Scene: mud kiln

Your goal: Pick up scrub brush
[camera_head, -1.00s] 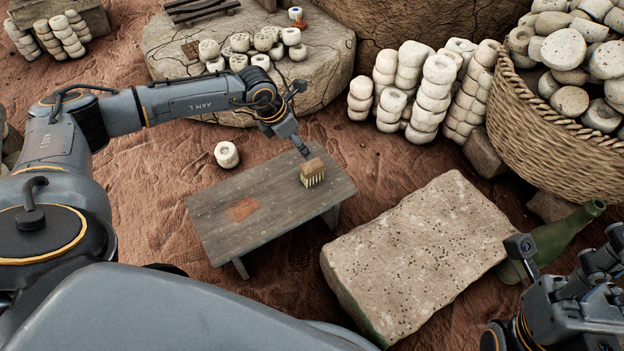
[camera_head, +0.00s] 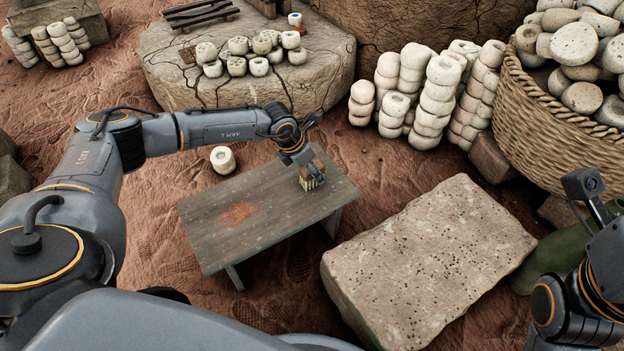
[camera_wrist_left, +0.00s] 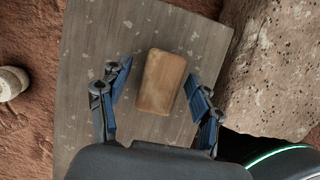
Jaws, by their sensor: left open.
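The scrub brush (camera_head: 311,176) has a wooden block and pale bristles pointing down. It stands near the far right end of the low wooden table (camera_head: 215,222). My left gripper (camera_head: 305,163) is over the brush and hides part of its top. In the left wrist view the brush's brown block (camera_wrist_left: 161,82) lies between the two blue fingers of my left gripper (camera_wrist_left: 160,88). The fingers are open, with a gap on both sides of the block. My right arm shows at the lower right edge of the head view, but its fingers are not clearly seen.
A pitted stone slab (camera_head: 425,262) lies right of the table, with a green bottle (camera_head: 548,258) beyond it. A pale clay piece (camera_head: 223,159) sits on the ground behind the table. Stacked clay pieces (camera_head: 432,100) and a wicker basket (camera_head: 560,130) stand at back right.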

